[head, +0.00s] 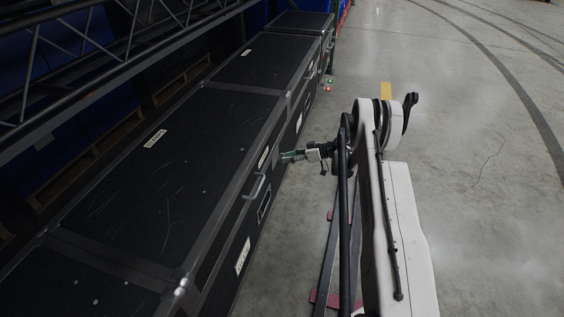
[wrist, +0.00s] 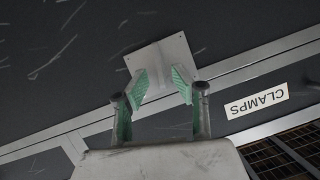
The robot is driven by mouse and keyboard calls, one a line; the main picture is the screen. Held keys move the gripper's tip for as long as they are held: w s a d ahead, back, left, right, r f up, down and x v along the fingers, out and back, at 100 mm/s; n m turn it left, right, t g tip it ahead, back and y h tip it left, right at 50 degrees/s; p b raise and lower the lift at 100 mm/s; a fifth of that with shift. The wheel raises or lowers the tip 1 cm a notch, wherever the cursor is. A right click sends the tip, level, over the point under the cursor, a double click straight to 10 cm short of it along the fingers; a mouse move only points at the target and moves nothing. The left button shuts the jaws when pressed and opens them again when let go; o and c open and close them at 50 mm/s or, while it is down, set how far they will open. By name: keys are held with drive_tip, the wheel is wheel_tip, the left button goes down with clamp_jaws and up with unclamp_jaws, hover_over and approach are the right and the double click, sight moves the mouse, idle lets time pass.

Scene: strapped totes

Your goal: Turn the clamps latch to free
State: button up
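In the wrist view, a pale metal latch plate (wrist: 170,58) is fixed on the side of a black case, with a light raised latch piece (wrist: 157,90) at its lower part. A white label reading CLAMPS (wrist: 257,101), upside down here, is to the right of the plate. My gripper (wrist: 160,86) has its two green-padded fingers apart, one on each side of the latch piece. I cannot tell whether the pads touch it. In the head view, my gripper (head: 287,157) points left at the side of the long black case (head: 165,165); the latch cannot be made out there.
A metal handle (head: 256,186) and white labels (head: 242,256) are on the case side facing me. More black cases (head: 262,58) stand in line behind. A dark truss (head: 110,55) runs above at upper left. The concrete floor (head: 480,190) at right is clear.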

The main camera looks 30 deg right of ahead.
drive_tip(key=shift+b+x, duration=0.35)
drive_tip(key=shift+x, duration=1.35)
clamp_jaws()
